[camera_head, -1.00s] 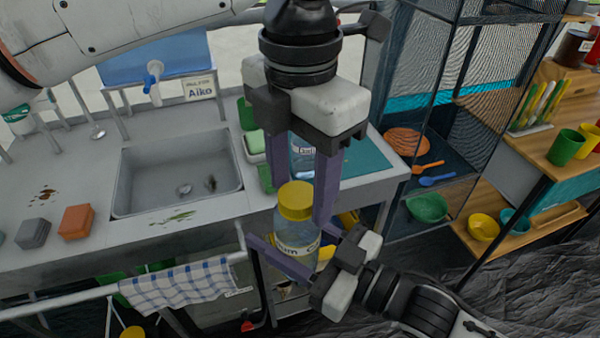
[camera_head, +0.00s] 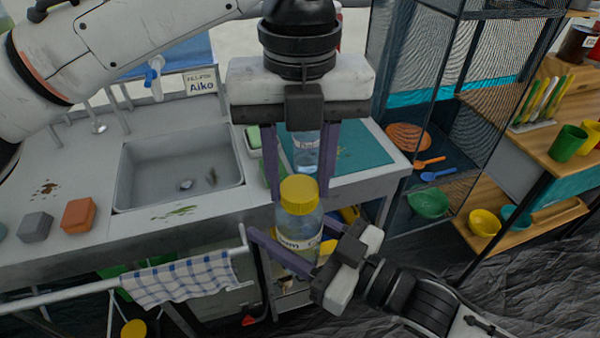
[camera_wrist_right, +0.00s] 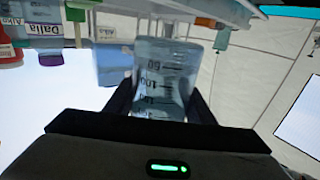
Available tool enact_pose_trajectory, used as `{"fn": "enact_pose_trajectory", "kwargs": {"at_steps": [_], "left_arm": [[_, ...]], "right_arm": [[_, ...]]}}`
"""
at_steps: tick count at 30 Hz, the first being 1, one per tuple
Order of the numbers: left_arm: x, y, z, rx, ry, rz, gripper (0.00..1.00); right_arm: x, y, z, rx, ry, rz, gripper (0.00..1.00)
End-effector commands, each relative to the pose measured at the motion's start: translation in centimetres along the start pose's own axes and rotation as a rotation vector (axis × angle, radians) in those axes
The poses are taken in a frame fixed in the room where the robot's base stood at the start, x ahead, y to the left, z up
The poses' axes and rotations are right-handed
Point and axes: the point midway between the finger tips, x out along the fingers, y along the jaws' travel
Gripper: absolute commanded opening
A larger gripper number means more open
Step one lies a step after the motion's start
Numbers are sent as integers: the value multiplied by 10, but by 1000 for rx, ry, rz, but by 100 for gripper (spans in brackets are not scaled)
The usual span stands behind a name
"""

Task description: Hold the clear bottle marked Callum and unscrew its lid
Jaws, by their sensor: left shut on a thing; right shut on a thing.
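The clear bottle (camera_head: 298,228) stands upright in front of the counter. Its wrap label is partly covered and shows only "um" and "C". A yellow lid (camera_head: 300,193) sits on its top. My right gripper (camera_head: 297,243) is shut around the bottle's body from the lower right. The bottle's body with graduation marks also shows between the fingers in the right wrist view (camera_wrist_right: 162,75). My left gripper (camera_head: 298,190) points down from above and is shut on the yellow lid, one finger on each side.
Another clear labelled bottle (camera_head: 306,152) stands behind the left fingers on the counter, near a teal mat (camera_head: 360,148). A sink (camera_head: 180,172) is to the left. A checked towel (camera_head: 185,278) hangs on a rail. A mesh shelf (camera_head: 425,110) stands at right.

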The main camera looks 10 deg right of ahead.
Motion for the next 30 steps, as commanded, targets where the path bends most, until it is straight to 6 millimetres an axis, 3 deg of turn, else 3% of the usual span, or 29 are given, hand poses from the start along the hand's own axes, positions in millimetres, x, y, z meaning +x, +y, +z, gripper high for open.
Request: {"fn": "enact_pose_trajectory", "kwargs": {"at_steps": [30], "left_arm": [[-2, 2, -3, -2271, 6, -9, 10]], "right_arm": [[0, -2, 0, -2, 1, -3, 0]]}}
